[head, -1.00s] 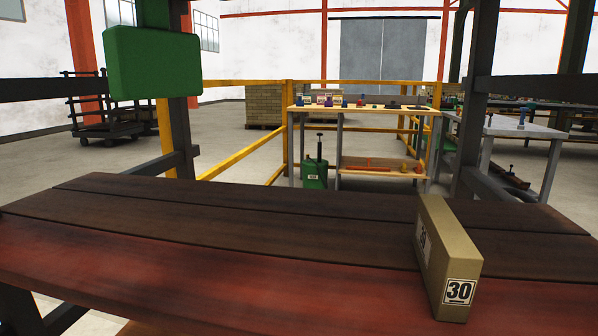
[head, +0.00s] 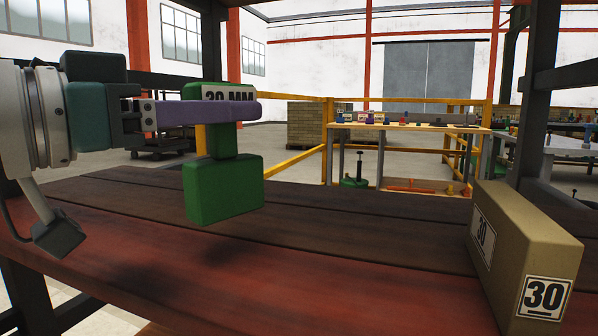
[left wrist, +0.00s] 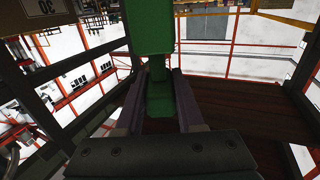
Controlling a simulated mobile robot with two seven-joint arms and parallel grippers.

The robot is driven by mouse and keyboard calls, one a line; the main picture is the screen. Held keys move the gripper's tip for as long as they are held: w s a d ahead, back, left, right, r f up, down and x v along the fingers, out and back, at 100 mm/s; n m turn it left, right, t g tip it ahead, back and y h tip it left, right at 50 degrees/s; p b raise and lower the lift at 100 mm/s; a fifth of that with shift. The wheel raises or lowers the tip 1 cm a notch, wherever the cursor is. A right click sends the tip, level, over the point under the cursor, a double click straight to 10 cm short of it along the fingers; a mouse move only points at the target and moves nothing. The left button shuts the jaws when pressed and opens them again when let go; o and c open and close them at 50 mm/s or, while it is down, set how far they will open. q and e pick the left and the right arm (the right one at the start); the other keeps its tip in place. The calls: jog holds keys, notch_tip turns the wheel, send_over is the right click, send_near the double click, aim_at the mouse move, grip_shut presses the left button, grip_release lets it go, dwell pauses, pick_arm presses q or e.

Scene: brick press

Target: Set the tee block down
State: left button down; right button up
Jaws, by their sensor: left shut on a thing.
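The green tee block (head: 223,190) is upright, with a thick lower part, a narrower stem and a top bearing a white label ending in "MM". My left gripper (head: 245,110) has purple fingers and is shut on the block's upper part; the near finger hides some of the stem and label. The block hangs over the dark plank table (head: 330,250), and dark shadows lie on the planks near it. Whether its underside touches the wood is hard to tell. In the left wrist view the block (left wrist: 150,32) shows between the fingers. My right gripper is not in view.
A tan block (head: 520,250) marked "30" stands on the table at the right. The planks between it and the tee block are clear. Dark posts rise at the table's far side. Beyond are a yellow rail (head: 300,163) and a workbench (head: 410,128) with small items.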

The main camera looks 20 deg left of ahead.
aim_at(213, 160)
pick_arm(q)
jog(key=shift+f+b, duration=0.85)
jog(key=shift+f, duration=1.25)
jog(key=shift+f, duration=0.15)
jog(key=c, duration=0.5)
grip_release()
jog(key=shift+r, duration=0.2)
jog(key=shift+s+a+f, duration=0.15)
jog(key=shift+s+a, duration=0.05)
jog(key=shift+s, duration=0.15)
jog(key=shift+p+v, duration=1.15)
jog(key=shift+v, duration=4.4)
